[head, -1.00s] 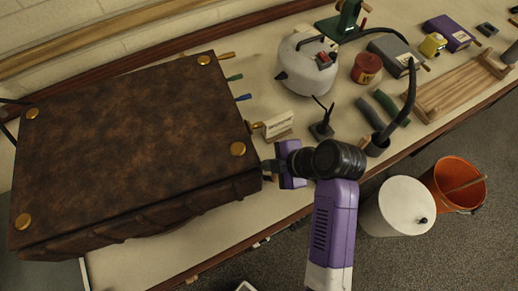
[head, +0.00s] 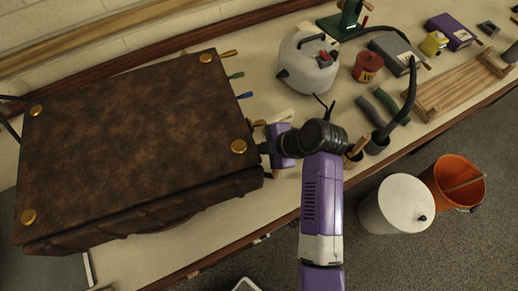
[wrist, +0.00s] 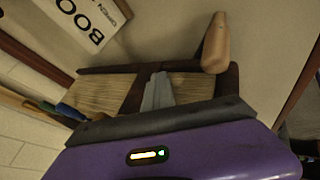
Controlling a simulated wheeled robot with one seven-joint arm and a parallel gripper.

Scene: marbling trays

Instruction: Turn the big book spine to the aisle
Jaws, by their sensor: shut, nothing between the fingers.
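The big book (head: 130,140) is a closed, dark brown leather volume with brass bosses, lying flat on the bench. Its ridged spine (head: 150,212) runs along the lower edge in the head view, facing the floor side and slightly askew to the bench edge. My gripper (head: 264,148) is shut and empty at the book's right short side. In the wrist view the closed fingers (wrist: 158,92) are in front of the page edges (wrist: 105,94), between dark cover edges. Whether they touch is unclear.
A lettered card (wrist: 85,18) shows beside the book. A white tank (head: 308,65), a red tin (head: 367,67) and a wooden rack (head: 465,85) stand to the right. A white bin (head: 396,207) and an orange bucket (head: 453,183) are on the floor.

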